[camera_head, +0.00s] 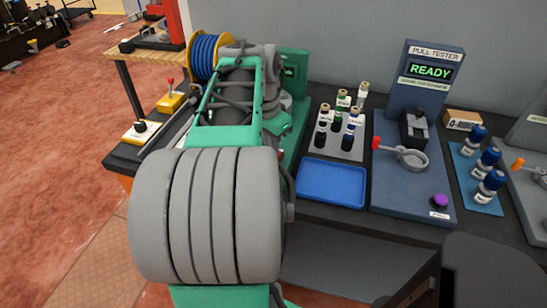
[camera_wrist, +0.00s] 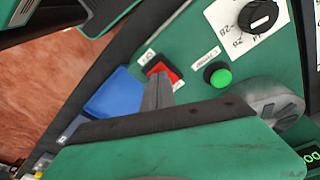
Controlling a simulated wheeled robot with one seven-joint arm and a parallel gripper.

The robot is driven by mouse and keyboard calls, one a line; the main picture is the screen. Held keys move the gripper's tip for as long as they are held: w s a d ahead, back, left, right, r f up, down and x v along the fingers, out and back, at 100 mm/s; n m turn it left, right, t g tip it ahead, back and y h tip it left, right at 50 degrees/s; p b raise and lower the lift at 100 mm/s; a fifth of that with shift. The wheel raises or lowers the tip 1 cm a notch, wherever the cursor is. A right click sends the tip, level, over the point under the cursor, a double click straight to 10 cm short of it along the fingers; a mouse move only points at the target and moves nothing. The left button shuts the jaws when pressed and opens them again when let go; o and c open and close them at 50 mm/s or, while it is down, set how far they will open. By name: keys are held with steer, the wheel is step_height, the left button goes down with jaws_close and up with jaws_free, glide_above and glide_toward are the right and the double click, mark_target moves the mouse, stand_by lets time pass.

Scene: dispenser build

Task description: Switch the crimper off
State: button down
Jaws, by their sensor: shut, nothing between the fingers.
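The crimper (camera_head: 293,62) is a green machine at the back of the bench, mostly hidden behind my arm in the head view. In the wrist view its green panel (camera_wrist: 190,62) carries a red switch (camera_wrist: 165,67) with a small white label beside it. My gripper (camera_wrist: 158,80) is shut and empty, its grey fingertips right at the lower edge of the red switch. I cannot tell whether they touch it, or which way the switch is set. In the head view my arm hides the fingertips.
A green button (camera_wrist: 218,75) and a black dial (camera_wrist: 258,16) sit right of the switch. A blue tray (camera_head: 332,184), a rack of bottles (camera_head: 337,142) and the pull tester (camera_head: 412,190) stand right of my arm. A blue wire spool (camera_head: 205,55) stands behind it.

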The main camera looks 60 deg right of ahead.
steer(key=shift+f, duration=0.3)
step_height(320, 180, up, 7)
steer(key=p, duration=0.5)
steer(key=shift+r, duration=0.1)
stand_by(0.4)
steer(key=w+a+f+n+t, duration=0.2)
steer(key=w+a+n, duration=0.8)
steer(key=w+a, duration=0.45)
steer(key=a+f+n+t, duration=0.1)
steer(key=a+f+n, duration=0.1)
steer(key=a+n, duration=0.4)
steer(key=w+a+f+n+y, duration=0.1)
steer(key=a+f+n, duration=0.2)
steer(key=a, duration=1.4)
steer(key=n, duration=0.3)
steer(key=shift+f+t+y+p, duration=0.15)
steer(key=shift+t+y+p, duration=0.15)
steer(key=shift+t, duration=0.1)
steer(key=shift+a, duration=0.1)
